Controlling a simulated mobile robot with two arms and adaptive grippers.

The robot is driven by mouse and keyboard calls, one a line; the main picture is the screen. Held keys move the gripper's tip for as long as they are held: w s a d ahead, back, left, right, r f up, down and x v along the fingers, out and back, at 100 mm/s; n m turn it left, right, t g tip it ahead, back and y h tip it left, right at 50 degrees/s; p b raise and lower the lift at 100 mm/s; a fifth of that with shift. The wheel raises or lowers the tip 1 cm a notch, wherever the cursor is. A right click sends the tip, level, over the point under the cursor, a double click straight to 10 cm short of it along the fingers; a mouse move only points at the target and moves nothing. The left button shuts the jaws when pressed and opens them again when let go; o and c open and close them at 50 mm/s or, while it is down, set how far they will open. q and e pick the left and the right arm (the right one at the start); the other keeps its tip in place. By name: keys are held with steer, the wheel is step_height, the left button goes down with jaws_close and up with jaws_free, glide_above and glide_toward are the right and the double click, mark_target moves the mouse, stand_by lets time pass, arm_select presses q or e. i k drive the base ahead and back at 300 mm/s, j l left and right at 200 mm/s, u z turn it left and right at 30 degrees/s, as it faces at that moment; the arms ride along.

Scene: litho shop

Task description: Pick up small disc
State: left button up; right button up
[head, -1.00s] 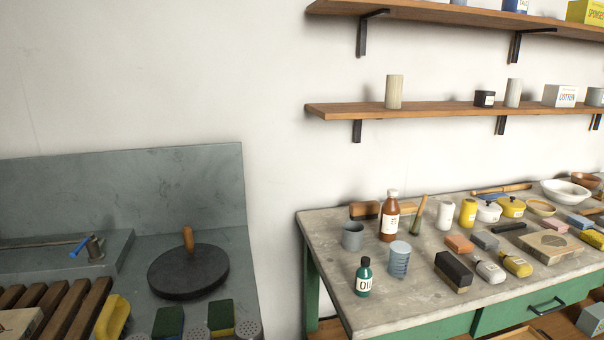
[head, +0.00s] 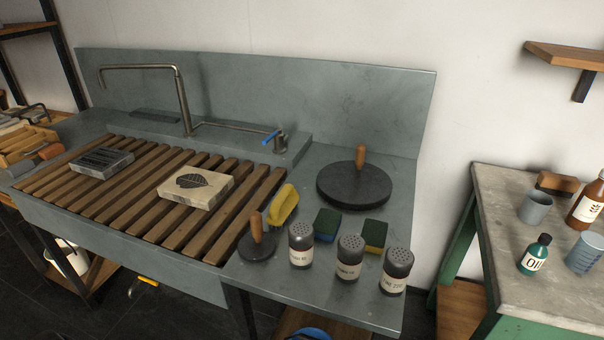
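A small dark disc (head: 258,248) with an upright wooden knob lies on the grey sink counter. It is at the right end of the wooden slats, left of the shakers. A larger dark disc (head: 342,187) with a similar wooden knob lies farther back on the same counter. Neither of my grippers is in the head view.
Several shakers (head: 349,258), two sponges (head: 374,235) and a yellow-handled item (head: 284,205) crowd around the small disc. A faucet (head: 183,100) rises behind the slatted rack (head: 130,215). A green table (head: 560,305) with bottles stands at the right.

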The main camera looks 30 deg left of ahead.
mark_target(258, 245)
steer(key=u, duration=1.25)
